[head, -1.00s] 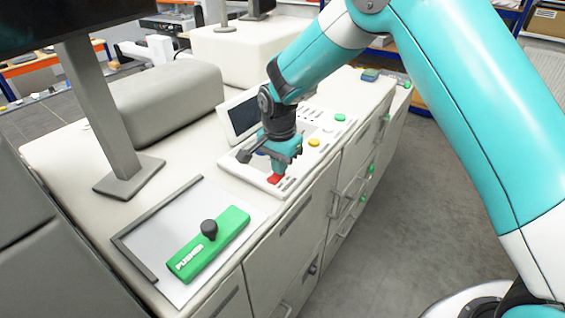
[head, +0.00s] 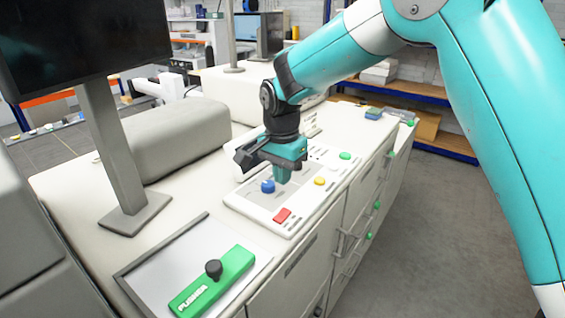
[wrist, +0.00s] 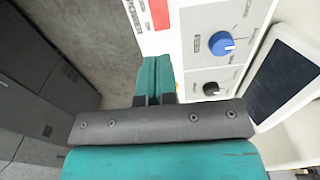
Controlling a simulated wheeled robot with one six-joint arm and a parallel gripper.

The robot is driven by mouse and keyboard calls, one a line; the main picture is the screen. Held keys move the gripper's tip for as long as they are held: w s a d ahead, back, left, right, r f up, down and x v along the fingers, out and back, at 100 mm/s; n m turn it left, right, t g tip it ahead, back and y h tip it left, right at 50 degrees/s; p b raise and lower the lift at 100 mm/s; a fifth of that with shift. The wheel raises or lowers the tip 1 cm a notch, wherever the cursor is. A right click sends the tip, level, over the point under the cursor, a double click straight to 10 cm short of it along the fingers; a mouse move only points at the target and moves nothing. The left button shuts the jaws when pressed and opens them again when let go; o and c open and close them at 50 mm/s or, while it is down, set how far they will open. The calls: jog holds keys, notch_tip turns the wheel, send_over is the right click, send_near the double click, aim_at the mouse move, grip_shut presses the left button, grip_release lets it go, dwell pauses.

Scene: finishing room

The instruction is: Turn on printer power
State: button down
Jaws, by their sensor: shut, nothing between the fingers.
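The printer's control panel (head: 252,206) is set in the white machine's top. A red rectangular button (head: 283,215) sits near its front edge; in the wrist view the red button (wrist: 160,14) has a label beside it that seems to read POWER. A blue knob (head: 267,186) is behind the red button; it also shows in the wrist view (wrist: 221,43). My gripper (head: 282,180) is shut and empty, pointing down above the panel, beyond and apart from the red button. Its teal fingers (wrist: 152,70) are together in the wrist view. Whether the power is on cannot be told.
A yellow button (head: 320,181) and a green button (head: 345,155) lie along the panel's right side. A dark screen (wrist: 285,80) stands beside the panel. A green pusher (head: 212,282) with a black knob rests at the front. A monitor stand (head: 110,150) rises at left. Open floor lies right.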

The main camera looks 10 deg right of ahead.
notch_tip(320, 180, up, 4)
send_over(286, 210)
jog(key=a, duration=0.1)
jog(key=shift+s+r+b, duration=0.2)
jog(key=shift+s+b, duration=0.25)
jog(key=b, duration=0.5)
jog(key=shift+s+a+r+t+h+b, duration=0.1)
jog(key=shift+a+r+t+h+b, duration=0.05)
jog(key=shift+a+t+h+b, duration=0.2)
jog(key=shift+d, duration=0.1)
jog(key=f+p, duration=0.1)
jog(key=f, duration=0.3)
jog(key=d+f+p, duration=0.1)
jog(key=f+p, duration=0.1)
jog(key=f, duration=0.3)
jog(key=w+f+p, duration=0.1)
jog(key=f, duration=0.4)
jog(key=shift+d+p, duration=0.15)
jog(key=shift+p, duration=0.15)
